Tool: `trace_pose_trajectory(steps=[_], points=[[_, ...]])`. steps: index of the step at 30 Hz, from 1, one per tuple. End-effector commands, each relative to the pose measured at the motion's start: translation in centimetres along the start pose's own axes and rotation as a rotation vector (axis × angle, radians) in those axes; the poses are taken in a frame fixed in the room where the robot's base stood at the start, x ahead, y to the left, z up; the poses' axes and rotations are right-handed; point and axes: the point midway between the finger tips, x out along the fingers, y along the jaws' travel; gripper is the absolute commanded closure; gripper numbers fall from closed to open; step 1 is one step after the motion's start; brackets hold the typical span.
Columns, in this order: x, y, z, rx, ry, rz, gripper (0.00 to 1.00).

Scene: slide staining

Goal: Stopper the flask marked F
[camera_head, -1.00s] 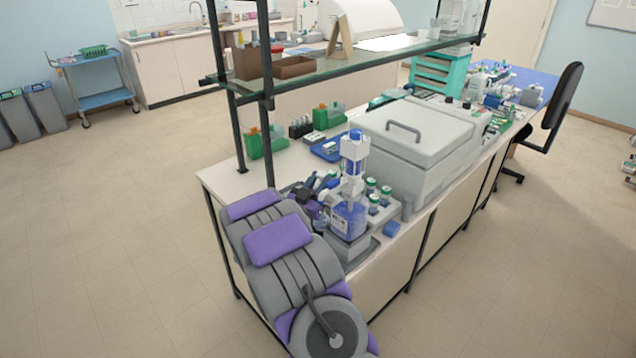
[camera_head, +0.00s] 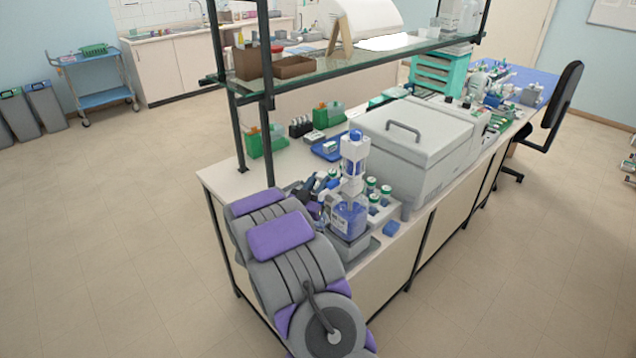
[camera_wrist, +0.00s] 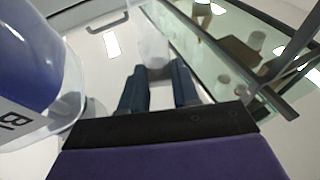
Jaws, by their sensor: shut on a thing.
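My gripper (camera_head: 311,187) is low over the near end of the bench, just left of a dispenser bottle with blue liquid (camera_head: 348,218). In the wrist view its two dark fingers (camera_wrist: 160,70) are shut on a pale, translucent thing (camera_wrist: 154,46), which sticks out past the fingertips. It may be the stopper, but its shape is washed out. The blue-filled bottle (camera_wrist: 30,75) stands close at the left of the wrist view, its label cut off after "BI". I cannot make out a flask marked F in either view.
Green-capped bottles (camera_head: 372,197) stand in a grey rack right of the dispenser bottle. A large grey lidded machine (camera_head: 415,145) fills the bench behind. A glass shelf (camera_head: 350,58) on dark posts overhangs the bench. A blue tray and green racks (camera_head: 254,143) lie farther back.

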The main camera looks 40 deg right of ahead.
Motion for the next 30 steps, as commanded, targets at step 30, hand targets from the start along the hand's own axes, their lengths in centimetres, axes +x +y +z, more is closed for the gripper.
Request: trace_pose_trajectory(steps=[30], points=[[-0.22,0.02,0.73,0.000,0.000,0.000,0.98]])
